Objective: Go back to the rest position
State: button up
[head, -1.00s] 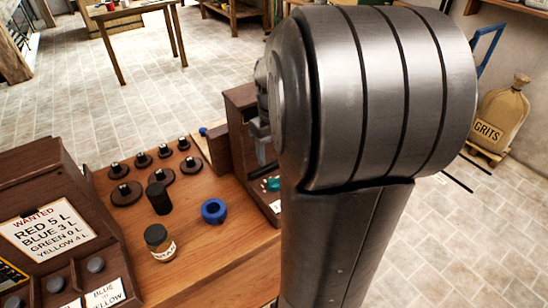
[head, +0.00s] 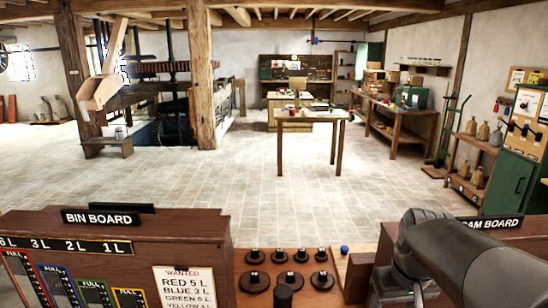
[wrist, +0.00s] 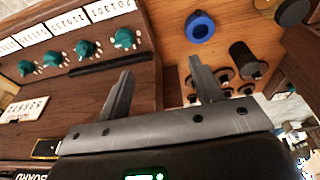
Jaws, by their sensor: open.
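My gripper (wrist: 160,85) shows in the wrist view with its two fingers spread apart and nothing between them. It is over the workbench, between the board with green knobs (wrist: 86,47) and the bare wooden top. A blue ring (wrist: 200,26) and a black cylinder (wrist: 244,56) lie beyond the fingers, apart from them. In the head view my arm fills the lower right corner, and the gripper itself is hidden or out of frame.
The bin board (head: 120,255) stands at the left, with the wanted card (head: 184,288). Several dark round weights (head: 255,280) sit on the bench. The cam board (head: 490,228) is at the right. Open tiled floor (head: 230,190) lies beyond, before a table (head: 315,115).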

jog(key=s+a+r+t, duration=0.2)
jog(key=s+a+t, duration=0.1)
jog(key=s+a, duration=0.5)
jog(key=shift+a+r, duration=0.15)
jog(key=shift+a, duration=0.2)
